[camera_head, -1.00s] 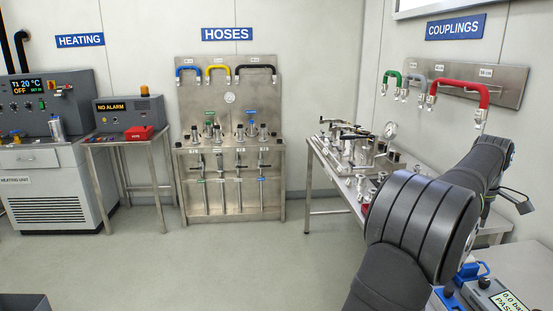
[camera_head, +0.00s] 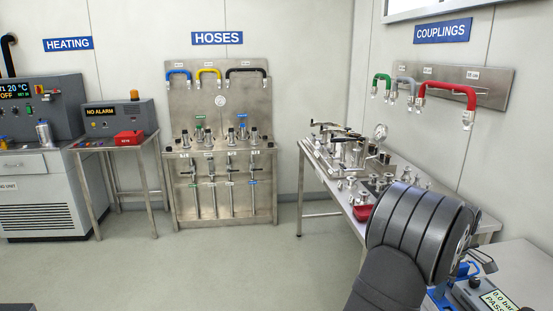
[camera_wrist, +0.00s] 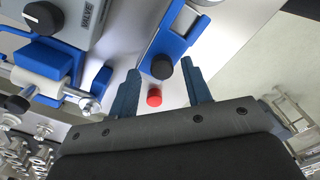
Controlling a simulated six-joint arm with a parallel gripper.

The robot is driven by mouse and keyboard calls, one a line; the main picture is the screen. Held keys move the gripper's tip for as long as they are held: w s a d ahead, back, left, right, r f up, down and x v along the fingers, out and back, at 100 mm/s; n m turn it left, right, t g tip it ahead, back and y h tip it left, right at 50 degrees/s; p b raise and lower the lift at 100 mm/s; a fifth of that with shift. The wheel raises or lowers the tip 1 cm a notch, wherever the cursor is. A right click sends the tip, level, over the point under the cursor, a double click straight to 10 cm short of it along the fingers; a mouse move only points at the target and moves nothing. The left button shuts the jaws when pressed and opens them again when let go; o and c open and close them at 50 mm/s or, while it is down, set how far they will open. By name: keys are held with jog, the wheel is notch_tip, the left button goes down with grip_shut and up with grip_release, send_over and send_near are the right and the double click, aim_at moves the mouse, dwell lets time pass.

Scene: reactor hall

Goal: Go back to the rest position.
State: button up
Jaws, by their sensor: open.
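My gripper (camera_wrist: 165,95) shows in the wrist view with its two dark blue fingers spread apart. A small red cap or knob (camera_wrist: 154,97) shows between the fingers, apart from both of them. A black knob (camera_wrist: 162,67) on a blue fixture (camera_wrist: 178,40) lies just beyond it. Nothing is held between the fingers as far as I can see.
The couplings table (camera_head: 345,205) carries metal fittings and a gauge (camera_head: 380,132). A tester with a lit display (camera_head: 497,300) stands at the lower right. Coloured hoses hang on the hose rack (camera_head: 220,105) and the couplings panel (camera_head: 490,85). The floor (camera_head: 230,265) is clear.

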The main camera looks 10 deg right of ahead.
dwell(0.4)
notch_tip(320, 180, up, 18)
notch_tip(320, 180, down, 18)
jog(key=shift+r, duration=0.15)
jog(key=shift+s+f, duration=0.25)
jog(key=shift+s, duration=0.3)
jog(key=s, duration=0.3)
jog(key=shift+s, duration=0.25)
jog(key=shift+s+r, duration=0.2)
jog(key=shift+r, duration=0.45)
notch_tip(320, 180, up, 16)
jog(key=s+a+f+m+t+h, duration=0.2)
jog(key=s+a+m, duration=0.3)
jog(key=m, duration=0.3)
jog(key=shift+a+f+h, duration=0.25)
jog(key=shift+a+h, duration=0.45)
jog(key=shift+h, duration=0.2)
